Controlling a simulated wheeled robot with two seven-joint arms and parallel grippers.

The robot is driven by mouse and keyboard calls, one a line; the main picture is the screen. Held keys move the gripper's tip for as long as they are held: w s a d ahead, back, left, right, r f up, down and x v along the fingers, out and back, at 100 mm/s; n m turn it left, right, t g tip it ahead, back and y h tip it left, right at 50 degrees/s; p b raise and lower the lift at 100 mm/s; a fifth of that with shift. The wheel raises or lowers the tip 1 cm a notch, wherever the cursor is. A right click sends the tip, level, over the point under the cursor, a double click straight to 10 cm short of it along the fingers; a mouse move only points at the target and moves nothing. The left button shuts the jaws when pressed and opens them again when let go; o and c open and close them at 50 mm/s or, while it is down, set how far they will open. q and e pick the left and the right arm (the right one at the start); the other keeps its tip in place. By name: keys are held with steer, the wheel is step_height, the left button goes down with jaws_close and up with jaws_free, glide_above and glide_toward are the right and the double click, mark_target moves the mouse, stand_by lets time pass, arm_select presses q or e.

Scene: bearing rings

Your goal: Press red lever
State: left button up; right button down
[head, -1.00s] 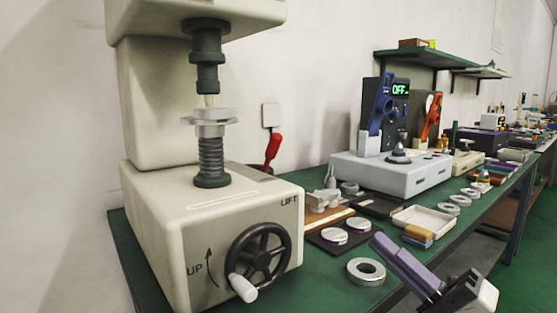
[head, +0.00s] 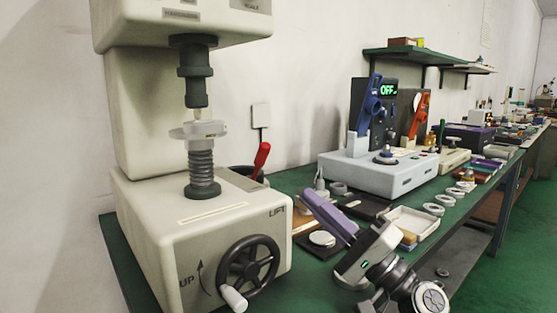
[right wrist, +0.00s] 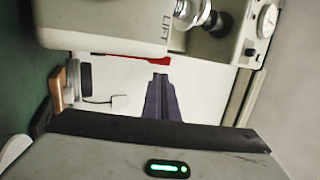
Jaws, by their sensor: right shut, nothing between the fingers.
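The red lever (head: 260,160) stands tilted up at the right rear of the big cream press machine (head: 215,232), behind its LIFT label. Its lower part is hidden behind the machine's body. In the right wrist view a red strip of the lever (right wrist: 125,56) shows beside the cream body, beyond the fingertips. My right gripper (head: 308,197) has purple fingers, closed together and empty. It is right of the machine and in front of the lever, apart from it. The closed fingers also show in the right wrist view (right wrist: 161,80). My left gripper is out of view.
The machine has a black handwheel (head: 248,264) at its front and a threaded spindle (head: 202,168) above. A grey unit with a blue lever (head: 372,105) and an OFF display stands farther right. A white tray (head: 425,222) and several metal rings (head: 445,200) lie on the green bench.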

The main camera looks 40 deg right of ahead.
arm_select(q)
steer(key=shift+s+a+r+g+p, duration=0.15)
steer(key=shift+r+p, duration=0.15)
steer(key=shift+p, duration=0.45)
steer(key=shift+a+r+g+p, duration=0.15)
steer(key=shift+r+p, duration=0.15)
steer(key=shift+p, duration=0.4)
arm_select(e)
steer(key=x, duration=1)
steer(key=shift+w+r, duration=0.1)
steer(key=shift+w, duration=0.05)
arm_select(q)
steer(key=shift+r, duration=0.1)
